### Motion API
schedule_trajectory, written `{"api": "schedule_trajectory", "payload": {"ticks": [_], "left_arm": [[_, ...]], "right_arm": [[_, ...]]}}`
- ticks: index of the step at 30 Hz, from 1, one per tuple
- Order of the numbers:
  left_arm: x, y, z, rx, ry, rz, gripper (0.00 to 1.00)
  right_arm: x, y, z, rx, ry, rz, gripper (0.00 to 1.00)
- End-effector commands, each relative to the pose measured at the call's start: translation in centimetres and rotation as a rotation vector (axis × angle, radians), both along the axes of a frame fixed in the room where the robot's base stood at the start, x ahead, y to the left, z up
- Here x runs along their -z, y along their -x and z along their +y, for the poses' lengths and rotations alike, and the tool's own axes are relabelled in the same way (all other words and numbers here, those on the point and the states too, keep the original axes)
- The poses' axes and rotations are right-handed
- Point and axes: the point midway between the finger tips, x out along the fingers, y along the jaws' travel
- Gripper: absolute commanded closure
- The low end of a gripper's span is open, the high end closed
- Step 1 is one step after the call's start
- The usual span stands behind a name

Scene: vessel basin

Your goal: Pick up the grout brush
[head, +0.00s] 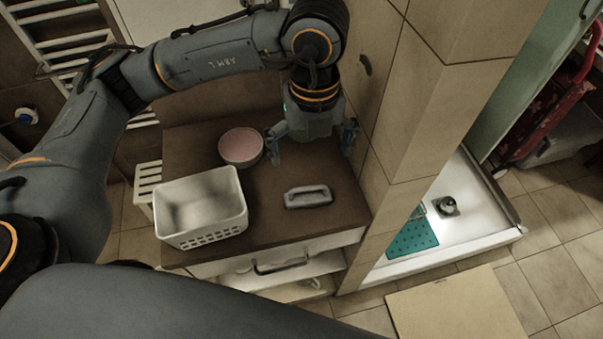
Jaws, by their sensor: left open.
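A grey, oblong brush-like object (308,196), which appears to be the grout brush, lies on the brown cabinet top (285,228) toward its right side. Its bristles cannot be made out. My left gripper (311,152) points down over the back of the cabinet top, behind the brush. Its two fingers are spread apart with nothing visible between them. My right gripper is not in view.
A white perforated basket (201,207) stands at the cabinet's left front. A round pink-topped container (241,147) sits close left of my left gripper. A tiled wall edge (395,150) borders the right side. A shower tray with a teal mat (412,238) lies beyond.

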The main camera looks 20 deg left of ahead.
Motion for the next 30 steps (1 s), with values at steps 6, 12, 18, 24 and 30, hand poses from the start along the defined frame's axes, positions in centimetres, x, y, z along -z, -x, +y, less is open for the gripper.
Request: {"api": "schedule_trajectory", "payload": {"ticks": [6,12,18,24,30], "left_arm": [[2.0,0.1,0.0,0.002,0.0,0.007,0.0],[5.9,0.2,0.0,0.002,0.0,0.006,0.0],[8.3,0.1,0.0,0.001,0.001,0.003,0.0],[9.8,0.1,0.1,0.001,0.0,0.006,0.0],[12.9,0.0,0.2,0.001,0.001,0.003,0.0]], "right_arm": [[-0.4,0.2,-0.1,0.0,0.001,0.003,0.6],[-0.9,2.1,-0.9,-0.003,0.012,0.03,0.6],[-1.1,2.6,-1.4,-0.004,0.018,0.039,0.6],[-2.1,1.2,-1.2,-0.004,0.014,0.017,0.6],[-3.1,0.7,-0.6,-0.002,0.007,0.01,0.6]]}}
